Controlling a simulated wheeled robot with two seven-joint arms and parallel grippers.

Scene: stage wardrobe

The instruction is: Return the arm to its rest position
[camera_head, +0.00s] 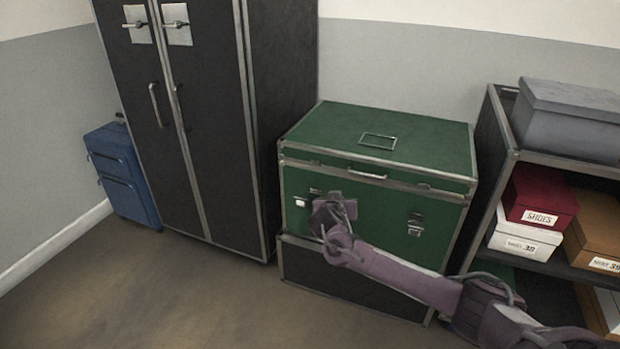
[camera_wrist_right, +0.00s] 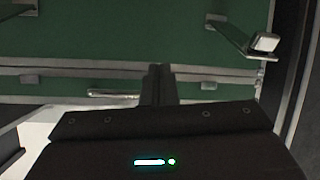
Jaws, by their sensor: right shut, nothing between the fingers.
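The green trunk (camera_head: 375,150) stands against the wall with its lid down. Two latches show on its front, a left latch (camera_head: 301,202) and a right latch (camera_head: 415,224). My right arm reaches in from the right across the trunk's front. My right gripper (camera_head: 328,212) is in front of the trunk, just right of the left latch. In the right wrist view its fingers (camera_wrist_right: 157,82) are shut and empty, with the green trunk (camera_wrist_right: 120,35) behind them. A latch (camera_wrist_right: 262,44) sticks out at the upper right there. My left gripper is not in view.
A dark wardrobe (camera_head: 215,120) stands left of the trunk, with a blue suitcase (camera_head: 124,175) beside it. A shelf (camera_head: 498,150) at right holds a grey box (camera_head: 568,118), a red shoe box (camera_head: 540,192) and other boxes close to my arm. The floor (camera_head: 150,290) in front is clear.

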